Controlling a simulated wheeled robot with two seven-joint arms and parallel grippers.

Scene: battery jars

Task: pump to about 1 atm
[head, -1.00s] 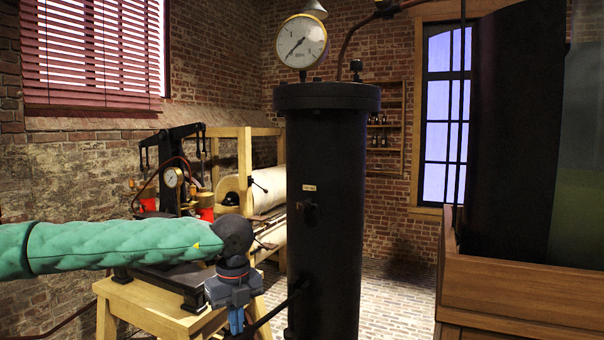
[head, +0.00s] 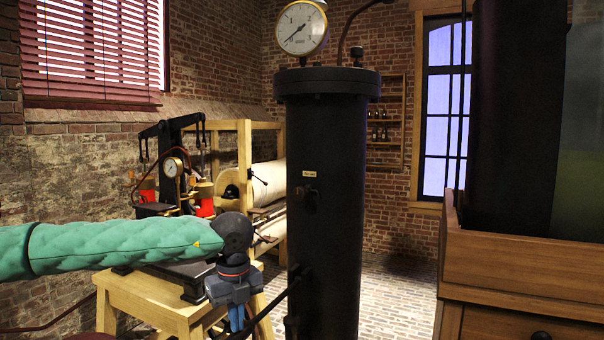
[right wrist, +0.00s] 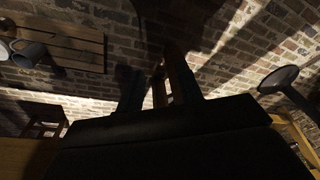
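A tall black cylinder (head: 325,200) stands in the middle of the head view. A round white dial gauge (head: 301,28) sits on top; its needle points to the lower left, near the low end, too small to read exactly. A black bar (head: 283,297) slopes from the cylinder's lower side down to the left. My left gripper (head: 237,318) points down just left of the cylinder, close to the bar's lower end. Its fingertips partly run out of the picture, so its grip is unclear. My right gripper (right wrist: 157,85) shows dark in the right wrist view, fingers apart and empty.
A pump apparatus with a small gauge (head: 173,167) and red parts stands on a wooden stand (head: 155,300) behind my left arm. A wooden cabinet (head: 520,270) blocks the right side. Brick floor (head: 400,290) is clear between cylinder and cabinet.

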